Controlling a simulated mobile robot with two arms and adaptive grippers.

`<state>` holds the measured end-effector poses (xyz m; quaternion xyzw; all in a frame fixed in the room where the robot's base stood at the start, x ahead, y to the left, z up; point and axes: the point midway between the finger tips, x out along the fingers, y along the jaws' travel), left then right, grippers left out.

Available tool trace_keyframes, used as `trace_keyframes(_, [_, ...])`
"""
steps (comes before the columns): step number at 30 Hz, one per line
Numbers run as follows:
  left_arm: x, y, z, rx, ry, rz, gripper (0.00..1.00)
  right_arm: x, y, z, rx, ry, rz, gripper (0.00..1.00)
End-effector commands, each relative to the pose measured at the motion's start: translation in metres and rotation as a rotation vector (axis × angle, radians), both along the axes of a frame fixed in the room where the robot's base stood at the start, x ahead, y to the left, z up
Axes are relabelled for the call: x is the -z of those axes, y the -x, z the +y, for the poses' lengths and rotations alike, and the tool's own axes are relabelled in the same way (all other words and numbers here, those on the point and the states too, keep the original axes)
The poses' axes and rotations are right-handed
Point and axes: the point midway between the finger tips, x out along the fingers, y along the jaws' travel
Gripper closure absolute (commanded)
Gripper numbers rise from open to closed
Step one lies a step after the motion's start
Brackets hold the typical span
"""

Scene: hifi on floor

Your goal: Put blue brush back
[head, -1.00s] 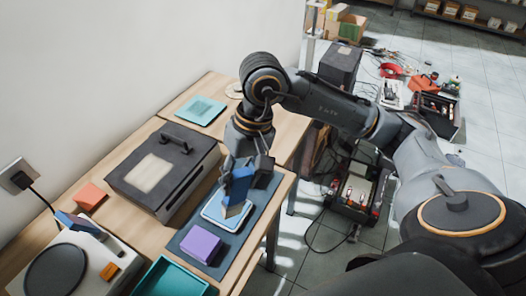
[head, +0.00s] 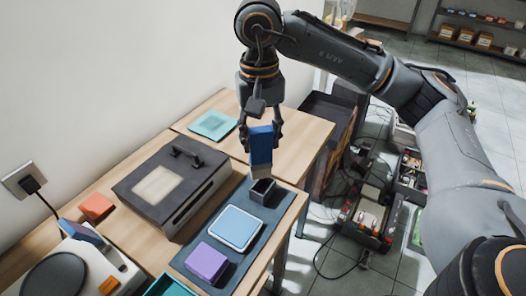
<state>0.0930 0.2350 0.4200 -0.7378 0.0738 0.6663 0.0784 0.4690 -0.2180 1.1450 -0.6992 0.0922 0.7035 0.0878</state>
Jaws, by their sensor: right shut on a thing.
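My right gripper (head: 261,132) is shut on the blue brush (head: 261,148), with its bristles pointing down. It holds the brush upright above a small dark open-topped holder (head: 264,192). The lower end of the brush overlaps the back of the holder in the head view; I cannot tell whether it is inside or just above. The holder stands on a dark mat (head: 218,272) at the table's right side. My left gripper is not in view.
On the mat are a light-blue tray (head: 235,228) and a purple block (head: 206,262). A dark lidded case (head: 187,178) stands to the left. An orange block (head: 96,206) and a teal square (head: 212,124) lie on the table. Toolboxes (head: 368,215) stand on the floor to the right.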

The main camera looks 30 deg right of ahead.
Motion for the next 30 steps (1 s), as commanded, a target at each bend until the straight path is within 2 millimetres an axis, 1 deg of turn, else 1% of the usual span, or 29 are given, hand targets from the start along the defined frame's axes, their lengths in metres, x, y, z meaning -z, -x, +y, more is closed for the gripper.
trace_keyframes(1, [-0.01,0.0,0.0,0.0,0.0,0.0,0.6,0.001,-0.01,-0.007,0.006,-0.001,0.005,0.94])
trace_keyframes(2, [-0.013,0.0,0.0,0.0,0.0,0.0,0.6,0.004,-0.017,-0.011,0.006,0.0,0.004,0.94])
trace_keyframes(3, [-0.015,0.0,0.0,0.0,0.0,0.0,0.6,0.011,-0.024,-0.016,0.005,0.0,0.005,0.94])
trace_keyframes(6, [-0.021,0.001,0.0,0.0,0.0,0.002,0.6,0.033,-0.036,-0.024,0.002,0.001,0.004,0.94])
trace_keyframes(9, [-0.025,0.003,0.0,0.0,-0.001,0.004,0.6,0.047,-0.046,-0.03,0.002,0.0,0.003,0.94])
trace_keyframes(12, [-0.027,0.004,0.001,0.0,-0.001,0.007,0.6,0.056,-0.053,-0.033,0.0,0.0,0.0,0.94])
trace_keyframes(17, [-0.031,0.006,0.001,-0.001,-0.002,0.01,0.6,0.067,-0.06,-0.037,0.0,-0.001,0.002,0.94])
trace_keyframes(21, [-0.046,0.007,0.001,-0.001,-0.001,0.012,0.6,0.085,-0.061,-0.038,-0.002,0.0,0.003,0.94])
trace_keyframes(24, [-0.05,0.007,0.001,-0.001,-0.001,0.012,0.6,0.096,-0.061,-0.038,-0.002,0.0,0.001,0.94])
trace_keyframes(30, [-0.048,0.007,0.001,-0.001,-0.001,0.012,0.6,0.1,-0.062,-0.038,-0.002,-0.001,-0.002,0.94])
